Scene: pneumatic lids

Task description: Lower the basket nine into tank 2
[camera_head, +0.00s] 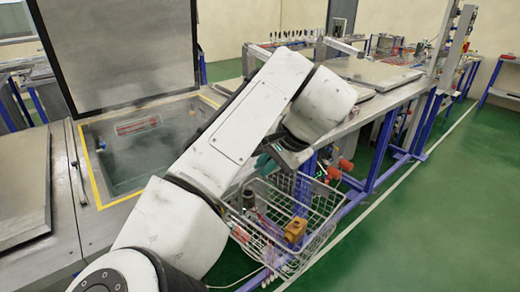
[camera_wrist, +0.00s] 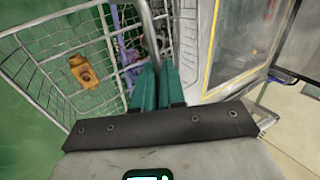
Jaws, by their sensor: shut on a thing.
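A wire basket (camera_head: 318,238) hangs beside the front of the bench, outside the open tank. It holds a brass-coloured part (camera_head: 295,230) and a dark cylindrical part (camera_head: 249,198). My gripper (camera_head: 268,164) is above it, largely hidden by my arm. In the wrist view, my gripper's teal fingers (camera_wrist: 158,88) are shut on the basket's handle (camera_wrist: 148,28), and the basket mesh (camera_wrist: 45,75) spreads to the left. The open tank (camera_head: 110,200) has a yellow-edged rim and greenish, hazy liquid. I cannot read any tank or basket number.
The tank's raised lid (camera_head: 110,50) stands upright behind the opening. A closed lid (camera_head: 20,200) lies at the left, and another (camera_head: 370,72) farther right. Blue frame legs (camera_head: 385,150) and red fittings (camera_head: 333,172) are close to the basket. The green floor at right is clear.

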